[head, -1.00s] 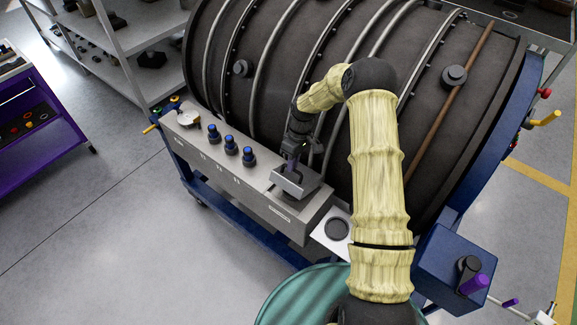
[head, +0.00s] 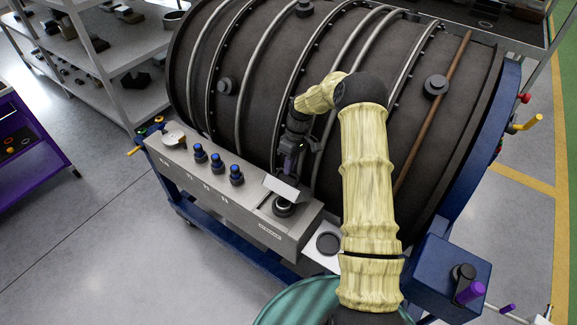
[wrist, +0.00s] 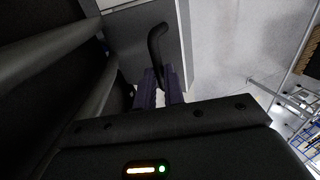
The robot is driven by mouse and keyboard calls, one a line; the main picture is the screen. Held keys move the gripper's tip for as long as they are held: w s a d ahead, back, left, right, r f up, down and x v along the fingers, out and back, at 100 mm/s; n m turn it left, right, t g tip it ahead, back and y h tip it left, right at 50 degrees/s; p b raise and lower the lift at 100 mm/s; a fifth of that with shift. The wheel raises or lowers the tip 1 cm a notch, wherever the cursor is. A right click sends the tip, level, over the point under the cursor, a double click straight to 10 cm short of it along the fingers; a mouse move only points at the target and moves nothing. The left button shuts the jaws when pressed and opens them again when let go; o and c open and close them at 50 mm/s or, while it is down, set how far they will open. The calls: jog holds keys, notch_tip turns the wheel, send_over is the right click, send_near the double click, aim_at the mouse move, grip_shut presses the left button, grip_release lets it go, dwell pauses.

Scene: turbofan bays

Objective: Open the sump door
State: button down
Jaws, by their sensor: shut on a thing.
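The sump door (head: 288,188) is a small grey flap on top of the right end of the long grey box (head: 225,200). It stands tilted up, and a dark round fitting (head: 283,207) shows beneath it. My gripper (head: 289,170) is at the door's upper side, against the dark engine casing. In the wrist view, the purple-grey fingers of my gripper (wrist: 161,88) are shut on the curved black door handle (wrist: 156,44). The grey door panel (wrist: 124,40) shows behind the handle there.
Several blue-capped knobs (head: 217,163) stand on the box left of the door. The large ribbed engine casing (head: 275,80) is close behind my gripper. A white plate with a dark round opening (head: 327,243) lies right of the box. A green drum (head: 295,303) stands in front.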

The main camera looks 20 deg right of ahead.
jog(key=c, duration=1.8)
grip_release()
jog(key=shift+s+d+f, duration=0.1)
jog(key=shift+d+f, duration=0.15)
jog(key=shift+f, duration=0.1)
jog(key=o, duration=0.3)
jog(key=shift+w, duration=0.25)
jog(key=shift+s+a+r, duration=0.1)
jog(key=shift+w+r, duration=0.2)
jog(key=shift+r, duration=0.15)
jog(key=b+v, duration=0.4)
jog(key=v, duration=1.2)
jog(key=shift+s+r, duration=0.1)
jog(key=shift+r, duration=0.2)
